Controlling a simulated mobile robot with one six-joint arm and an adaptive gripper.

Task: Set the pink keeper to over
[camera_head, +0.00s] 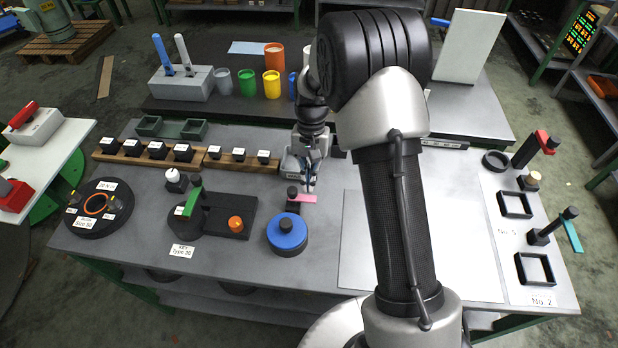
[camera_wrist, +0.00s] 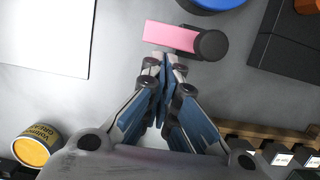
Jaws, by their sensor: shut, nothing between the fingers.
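The pink keeper (camera_head: 306,198) is a short flat bar reaching right from a black round post (camera_head: 292,193), just behind a blue disc (camera_head: 287,232) with a black knob. In the wrist view the pink keeper (camera_wrist: 172,37) reaches left from the black post (camera_wrist: 211,44), and the blue disc (camera_wrist: 210,3) is cut off at the top edge. My gripper (camera_head: 310,187) points down just behind the pink bar. In the wrist view my gripper's fingertips (camera_wrist: 165,62) are together and empty, close to the bar's edge. Whether they touch it I cannot tell.
A black base with a green lever (camera_head: 193,201) and an orange knob (camera_head: 235,224) stands left. A wooden rack (camera_head: 187,157) with black blocks lies behind. A pale flat plate (camera_head: 350,240) lies right. Black square frames (camera_head: 535,268) stand far right.

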